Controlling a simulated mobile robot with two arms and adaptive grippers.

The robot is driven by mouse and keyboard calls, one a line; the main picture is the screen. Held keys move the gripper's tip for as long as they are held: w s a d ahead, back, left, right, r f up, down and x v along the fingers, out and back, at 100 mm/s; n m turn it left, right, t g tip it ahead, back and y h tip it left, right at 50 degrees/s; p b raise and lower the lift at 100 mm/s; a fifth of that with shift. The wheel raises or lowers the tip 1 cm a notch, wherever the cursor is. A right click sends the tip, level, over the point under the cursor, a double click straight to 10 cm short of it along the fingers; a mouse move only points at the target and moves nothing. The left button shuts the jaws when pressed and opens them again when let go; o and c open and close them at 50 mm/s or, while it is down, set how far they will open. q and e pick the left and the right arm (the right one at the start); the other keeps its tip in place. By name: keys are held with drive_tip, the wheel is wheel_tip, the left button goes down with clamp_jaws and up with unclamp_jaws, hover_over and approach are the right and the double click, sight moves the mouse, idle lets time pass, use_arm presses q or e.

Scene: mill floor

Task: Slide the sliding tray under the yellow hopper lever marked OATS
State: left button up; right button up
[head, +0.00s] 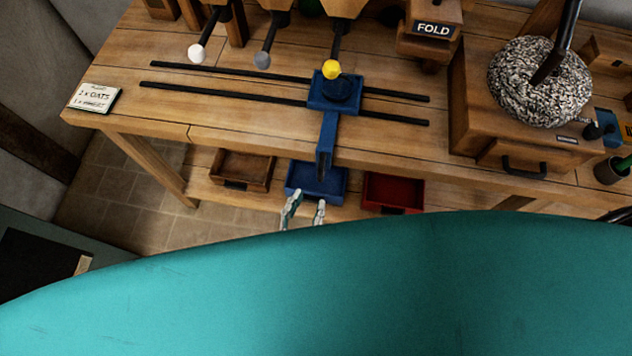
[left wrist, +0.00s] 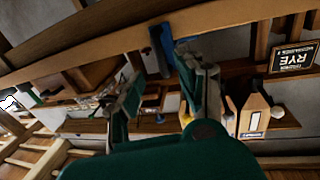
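The blue sliding tray (head: 322,104) sits on two black rails on the bench, with a dark round bowl on it. Its blue handle (head: 325,148) hangs over the bench's front edge. The yellow-knobbed lever (head: 331,69) hangs at the tray's back edge in the head view; no OATS mark is readable on it. My left gripper (head: 305,210) is open and empty, below and in front of the handle. In the left wrist view my open fingers (left wrist: 163,85) point toward the blue handle (left wrist: 160,48), apart from it. My right gripper is not in view.
White (head: 196,53) and grey (head: 262,60) levers hang left of the yellow one. Wooden (head: 242,170), blue (head: 318,183) and red (head: 392,193) bins stand below the bench. A wooden mill (head: 475,125) stands right. An order card (head: 95,97) lies left. The rails are clear left of the tray.

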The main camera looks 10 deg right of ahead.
use_arm(q)
drive_tip(key=v, duration=0.4)
drive_tip(key=shift+s, duration=0.1)
idle(0.4)
drive_tip(key=s+a+f+g+y, duration=0.1)
drive_tip(key=a+f+g+y, duration=0.15)
drive_tip(key=f, duration=0.55)
drive_tip(key=s+a+f+n+g+y, duration=0.15)
drive_tip(key=a+f, duration=0.25)
drive_tip(key=f, duration=0.4)
drive_tip(key=s+a+f+m+g+y, duration=0.1)
drive_tip(key=a+f+g, duration=0.15)
drive_tip(key=f, duration=0.55)
drive_tip(key=s+a+f+n+g+y, duration=0.3)
drive_tip(key=s+a+f+g, duration=0.5)
drive_tip(key=s+a+f, duration=0.7)
drive_tip(key=shift+s+y, duration=0.6)
drive_tip(key=shift+s, duration=0.05)
